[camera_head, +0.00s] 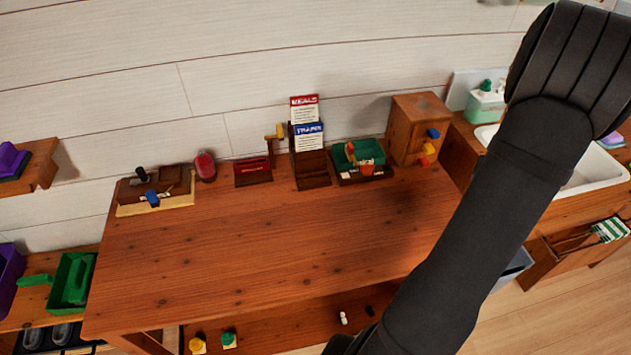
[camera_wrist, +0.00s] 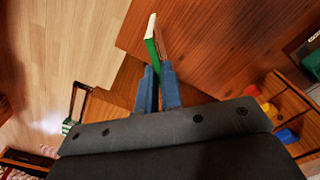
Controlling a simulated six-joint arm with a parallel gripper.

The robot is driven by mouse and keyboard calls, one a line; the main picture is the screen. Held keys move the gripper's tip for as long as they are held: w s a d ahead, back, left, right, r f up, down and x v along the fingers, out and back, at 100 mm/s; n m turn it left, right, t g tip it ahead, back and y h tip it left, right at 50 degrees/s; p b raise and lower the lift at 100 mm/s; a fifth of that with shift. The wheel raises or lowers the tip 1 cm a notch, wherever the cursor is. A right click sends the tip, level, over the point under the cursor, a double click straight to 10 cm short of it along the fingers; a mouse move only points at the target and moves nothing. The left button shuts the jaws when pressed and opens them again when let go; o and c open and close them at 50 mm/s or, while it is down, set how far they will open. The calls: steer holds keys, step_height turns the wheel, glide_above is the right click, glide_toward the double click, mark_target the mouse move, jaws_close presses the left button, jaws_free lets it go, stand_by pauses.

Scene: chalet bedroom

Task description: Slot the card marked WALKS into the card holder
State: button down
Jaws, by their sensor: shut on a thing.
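The wooden card holder (camera_head: 312,180) stands at the back of the table in the head view. A red-headed card (camera_head: 304,106) reading MEALS stands at its back, and a blue-headed card (camera_head: 308,138) stands in front and lower. No card shows in the holder's front part. In the wrist view my gripper (camera_wrist: 160,78) is shut on a thin card (camera_wrist: 152,42) with a green band and a pale part, seen nearly edge-on. Its lettering cannot be read. My gripper is out of the head view; the holder is not clearly seen in the wrist view.
The wooden table (camera_head: 240,235) is clear across its middle and front. A green tray (camera_head: 372,150) and a small cabinet with coloured knobs (camera_head: 412,120) stand right of the holder. A small box with a red label (camera_head: 253,170) stands left of it. My arm covers the table's right front.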

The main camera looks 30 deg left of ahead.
steer(key=s+a+r+n, duration=0.2)
steer(key=a+r+n, duration=0.1)
steer(key=a+n, duration=0.75)
steer(key=s+a+r+n, duration=0.1)
steer(key=a+r+n, duration=0.2)
steer(key=a+n, duration=0.7)
steer(key=s+a+r+n, duration=0.25)
steer(key=a+n, duration=0.35)
steer(key=a, duration=0.9)
steer(key=shift+s+a+f, duration=0.2)
steer(key=shift+a+f, duration=1.5)
steer(key=shift+a, duration=0.15)
steer(key=shift+s+a+f, duration=0.15)
steer(key=shift+a+f, duration=1.55)
steer(key=shift+a, duration=0.2)
steer(key=shift+s+a+f, duration=0.2)
steer(key=shift+a+f, duration=1.5)
steer(key=shift+a, duration=0.15)
steer(key=shift+f, duration=0.15)
steer(key=c, duration=1.6)
jaws_free()
